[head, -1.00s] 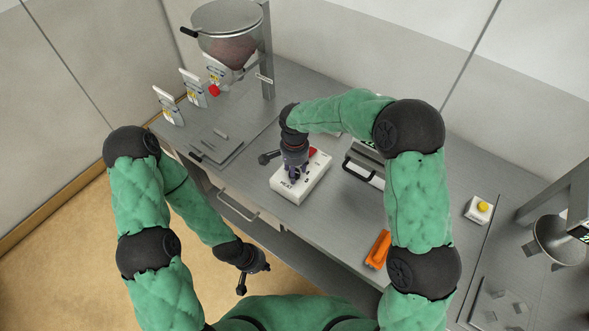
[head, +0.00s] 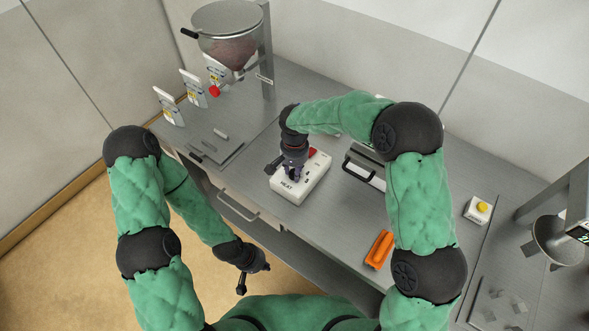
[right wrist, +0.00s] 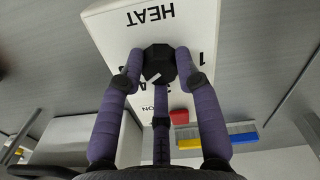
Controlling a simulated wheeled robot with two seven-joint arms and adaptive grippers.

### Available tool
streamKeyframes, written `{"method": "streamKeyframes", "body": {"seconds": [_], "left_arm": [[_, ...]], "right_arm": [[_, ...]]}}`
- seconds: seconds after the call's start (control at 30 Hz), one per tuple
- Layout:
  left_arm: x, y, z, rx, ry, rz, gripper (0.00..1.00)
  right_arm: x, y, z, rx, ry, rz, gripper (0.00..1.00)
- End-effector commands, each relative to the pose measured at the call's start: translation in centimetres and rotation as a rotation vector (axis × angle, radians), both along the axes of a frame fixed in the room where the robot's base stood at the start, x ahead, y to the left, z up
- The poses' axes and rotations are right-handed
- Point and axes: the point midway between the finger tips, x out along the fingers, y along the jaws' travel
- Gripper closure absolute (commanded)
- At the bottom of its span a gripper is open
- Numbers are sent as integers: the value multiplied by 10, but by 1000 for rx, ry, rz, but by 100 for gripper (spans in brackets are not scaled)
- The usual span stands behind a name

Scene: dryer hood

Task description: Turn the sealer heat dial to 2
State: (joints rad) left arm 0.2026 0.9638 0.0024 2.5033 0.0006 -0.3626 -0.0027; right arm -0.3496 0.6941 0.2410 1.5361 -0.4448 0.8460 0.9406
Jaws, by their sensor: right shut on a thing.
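The white heat control box (head: 290,194) lies on the grey bench and is marked HEAT at its front. My right gripper (head: 292,168) is over it, with its fingers shut around the black dial (right wrist: 158,62). The dial also has a pale mark, seen in the right wrist view between my purple fingers (right wrist: 156,80). A "1" shows to the right of the dial; other numerals are partly hidden by the fingers, so I cannot read the setting. My left gripper (head: 247,277) hangs low in front of the bench, away from the box; its jaws are too small to judge.
A black-handled metal device (head: 365,165) stands right of the box. An orange object (head: 379,249) and a yellow-button box (head: 478,210) lie farther right. A hopper (head: 230,30) and several upright packets (head: 168,106) are at the back left.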

Motion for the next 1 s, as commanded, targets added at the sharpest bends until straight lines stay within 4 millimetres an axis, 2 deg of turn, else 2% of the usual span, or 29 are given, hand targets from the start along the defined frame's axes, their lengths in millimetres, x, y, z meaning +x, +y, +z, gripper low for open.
{"method": "streamKeyframes", "body": {"seconds": [1.0], "left_arm": [[0, 0, 23, 0, 0, 0, 100]], "right_arm": [[-1, 0, 1, 1, 2, 964, 99]]}}
